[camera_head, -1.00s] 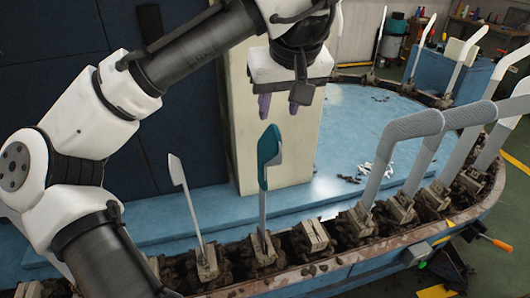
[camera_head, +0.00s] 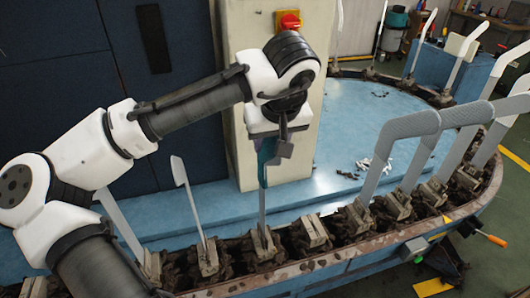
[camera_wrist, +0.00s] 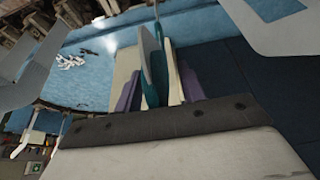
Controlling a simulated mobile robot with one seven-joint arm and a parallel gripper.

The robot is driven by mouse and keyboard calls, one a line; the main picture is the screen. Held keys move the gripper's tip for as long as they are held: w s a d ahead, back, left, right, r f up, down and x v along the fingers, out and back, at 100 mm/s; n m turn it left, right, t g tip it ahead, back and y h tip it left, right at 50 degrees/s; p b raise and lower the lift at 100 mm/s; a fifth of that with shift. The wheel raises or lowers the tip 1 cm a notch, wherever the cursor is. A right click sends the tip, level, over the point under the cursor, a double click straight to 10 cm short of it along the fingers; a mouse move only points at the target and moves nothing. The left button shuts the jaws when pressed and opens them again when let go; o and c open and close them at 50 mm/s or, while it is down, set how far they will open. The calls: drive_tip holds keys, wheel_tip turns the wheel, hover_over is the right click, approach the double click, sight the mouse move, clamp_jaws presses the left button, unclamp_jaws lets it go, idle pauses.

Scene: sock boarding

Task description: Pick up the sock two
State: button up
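A teal sock (camera_head: 265,155) sits on the top of an upright thin board in the middle of the head view, its upper part hidden by my gripper. My gripper (camera_head: 276,148) is directly over it, pointing down. In the wrist view the teal sock (camera_wrist: 153,65) stands between the two purple fingers of my gripper (camera_wrist: 158,92). The fingers look apart, one on each side of it, with gaps visible. Which one is sock two is not marked.
The boards stand in clamps (camera_head: 314,231) along the rusty rim of a round blue machine (camera_head: 360,115). A bare white board (camera_head: 180,172) stands just left of the teal sock. A beige column (camera_head: 235,125) with a red switch (camera_head: 288,20) rises close behind my gripper.

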clamp_jaws()
drive_tip(key=shift+r, duration=0.1)
